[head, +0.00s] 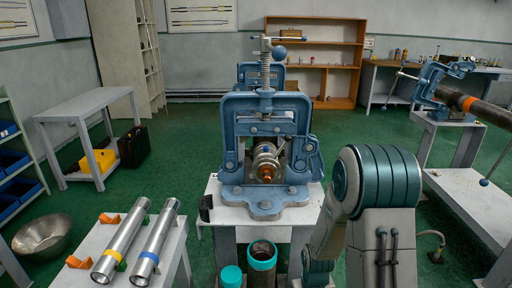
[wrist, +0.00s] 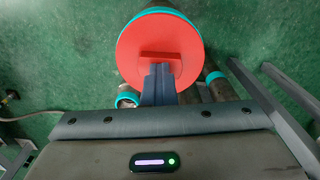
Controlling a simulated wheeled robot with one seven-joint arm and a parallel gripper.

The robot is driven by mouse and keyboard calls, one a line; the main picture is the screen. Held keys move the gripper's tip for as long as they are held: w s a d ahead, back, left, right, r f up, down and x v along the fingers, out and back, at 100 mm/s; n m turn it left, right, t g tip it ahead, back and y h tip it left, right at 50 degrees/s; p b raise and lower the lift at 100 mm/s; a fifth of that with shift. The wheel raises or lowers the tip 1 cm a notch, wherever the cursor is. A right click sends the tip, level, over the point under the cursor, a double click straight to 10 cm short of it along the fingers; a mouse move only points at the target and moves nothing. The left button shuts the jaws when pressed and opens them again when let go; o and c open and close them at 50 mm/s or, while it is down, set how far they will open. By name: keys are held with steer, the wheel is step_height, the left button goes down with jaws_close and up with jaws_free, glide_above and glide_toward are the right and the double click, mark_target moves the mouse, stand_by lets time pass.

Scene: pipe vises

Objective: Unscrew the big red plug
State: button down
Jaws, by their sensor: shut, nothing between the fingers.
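The big red plug (wrist: 182,38) is a round, flat-faced disc near the top middle of the wrist view. A raised red bar or ridge (wrist: 158,58) crosses its lower face. It sits in the end of a large pipe with a teal rim (wrist: 140,17). My gripper (wrist: 158,68) is shut, with its dark blue fingers in front of the plug's lower part, tips by the ridge. I cannot tell whether they touch it. In the head view neither the plug nor my gripper shows; my arm reaches down at the lower right.
In the head view, a blue pipe vise (head: 266,150) stands on a white table, holding a metal pipe. Two silver tubes (head: 156,242) lie on a table at left. Teal-ended pipes (head: 262,252) stand below the vise.

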steer(key=n+p, duration=0.1)
steer(key=n, duration=0.6)
steer(key=shift+s, duration=0.15)
steer(key=n+p, duration=0.1)
steer(key=n, duration=0.3)
steer(key=shift+f, duration=0.1)
steer(key=n+p, duration=0.2)
steer(key=shift+r+n, duration=0.25)
steer(key=shift+n, duration=0.15)
steer(key=n+p, duration=0.2)
steer(key=n, duration=0.4)
steer(key=shift+p, duration=0.3)
steer(key=n+p, duration=0.1)
steer(key=n, duration=0.2)
steer(key=shift+p, duration=0.3)
steer(key=shift+f+n, duration=0.2)
steer(key=shift+n, duration=1.1)
